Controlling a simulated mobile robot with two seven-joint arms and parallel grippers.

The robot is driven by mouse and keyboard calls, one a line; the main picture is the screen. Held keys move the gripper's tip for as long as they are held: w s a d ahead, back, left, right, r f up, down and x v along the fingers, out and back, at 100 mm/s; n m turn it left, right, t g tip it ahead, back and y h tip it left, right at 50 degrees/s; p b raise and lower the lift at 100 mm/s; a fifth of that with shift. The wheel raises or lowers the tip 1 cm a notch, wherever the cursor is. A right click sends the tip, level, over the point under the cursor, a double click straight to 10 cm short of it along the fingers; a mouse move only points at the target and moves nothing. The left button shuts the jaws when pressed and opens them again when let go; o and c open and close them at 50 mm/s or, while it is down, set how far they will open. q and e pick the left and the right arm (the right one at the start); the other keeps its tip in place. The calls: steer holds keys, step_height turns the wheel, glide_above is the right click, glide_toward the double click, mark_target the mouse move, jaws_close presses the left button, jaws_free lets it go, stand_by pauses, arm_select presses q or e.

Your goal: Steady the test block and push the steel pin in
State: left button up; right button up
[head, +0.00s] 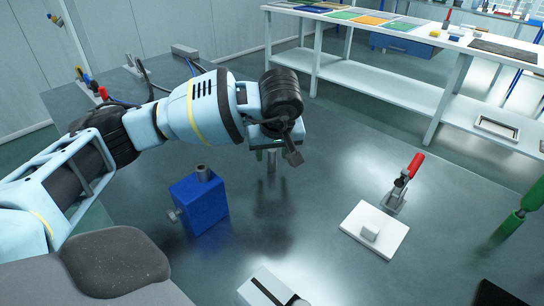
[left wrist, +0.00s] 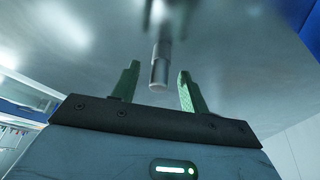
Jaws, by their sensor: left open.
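A blue block (head: 207,212) stands on the grey table, left of centre in the head view. A short grey cylinder (head: 203,173) stands up from its top, and a grey knob sticks out of its left side. My left gripper (head: 271,158) is open, to the right of the block and apart from it. A stepped steel pin (left wrist: 160,68) is between its green fingers in the left wrist view, with gaps on both sides. Its far end is blurred against the shiny table, so I cannot tell whether it stands there. My right gripper is not in view.
A red-handled clamp (head: 396,196) and a white plate (head: 350,226) with a small block are to the right. A green post-like thing (head: 524,205) is at the right edge. A grey-white box (head: 262,290) is at the front. The table's middle is clear.

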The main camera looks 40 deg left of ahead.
mark_target(273, 152)
arm_select(q)
jaws_close()
step_height(273, 152, up, 10)
steer(key=shift+p, duration=0.45)
